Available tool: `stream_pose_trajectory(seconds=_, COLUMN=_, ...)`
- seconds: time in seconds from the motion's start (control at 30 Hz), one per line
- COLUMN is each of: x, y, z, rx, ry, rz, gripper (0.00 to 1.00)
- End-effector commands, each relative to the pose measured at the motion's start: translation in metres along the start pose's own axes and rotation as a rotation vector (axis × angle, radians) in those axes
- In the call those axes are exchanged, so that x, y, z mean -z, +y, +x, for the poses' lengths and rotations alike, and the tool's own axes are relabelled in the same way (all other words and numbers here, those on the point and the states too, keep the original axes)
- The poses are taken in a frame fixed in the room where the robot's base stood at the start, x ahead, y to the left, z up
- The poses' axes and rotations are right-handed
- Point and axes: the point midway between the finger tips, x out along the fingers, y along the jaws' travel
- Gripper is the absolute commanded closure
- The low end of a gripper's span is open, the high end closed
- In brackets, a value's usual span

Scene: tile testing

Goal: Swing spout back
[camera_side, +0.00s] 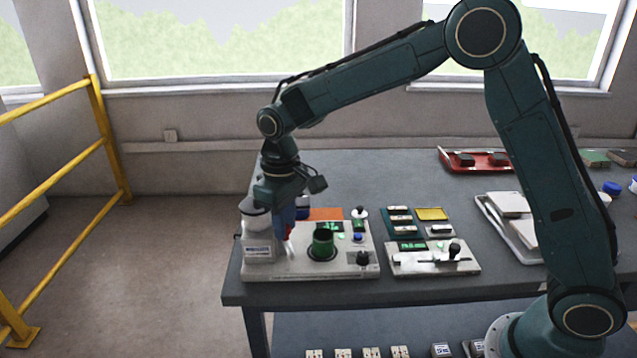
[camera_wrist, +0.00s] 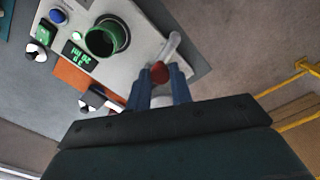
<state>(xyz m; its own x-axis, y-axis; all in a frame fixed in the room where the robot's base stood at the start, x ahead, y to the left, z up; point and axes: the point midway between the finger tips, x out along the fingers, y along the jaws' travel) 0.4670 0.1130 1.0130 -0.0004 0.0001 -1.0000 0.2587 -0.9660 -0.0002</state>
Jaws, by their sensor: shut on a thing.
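My gripper (camera_side: 286,222) points down at the left end of a white dispensing machine (camera_side: 345,262). In the wrist view its two blue fingers (camera_wrist: 160,80) are shut on a red knob (camera_wrist: 160,72) of the spout. The pale spout (camera_wrist: 173,46) runs from the knob past the machine's edge side, clear of the green cup. The green cup (camera_side: 323,241) stands upright and open on a dark round spot of the machine; it also shows in the wrist view (camera_wrist: 104,42). In the side view the fingers hide most of the spout.
A green display (camera_wrist: 78,54), a blue button (camera_wrist: 58,16) and an orange panel (camera_wrist: 74,76) are near the cup. A second white unit (camera_side: 432,262), a red tray (camera_side: 472,170) and a pale tray (camera_side: 487,205) stand to the right. A yellow rail (camera_side: 110,150) is left of the table.

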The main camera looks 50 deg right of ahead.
Motion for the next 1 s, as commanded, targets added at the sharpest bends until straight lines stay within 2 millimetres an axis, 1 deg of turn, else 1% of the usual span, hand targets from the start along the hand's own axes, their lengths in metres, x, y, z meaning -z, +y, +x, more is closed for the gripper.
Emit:
stream_pose_trajectory(seconds=0.47, x=0.002, y=-0.002, z=0.000, rx=0.001, ry=0.002, rz=-0.003, gripper=0.95)
stream_pose_trajectory(seconds=1.0, x=0.013, y=-0.011, z=0.000, rx=0.001, ry=0.003, rz=-0.004, gripper=0.95)
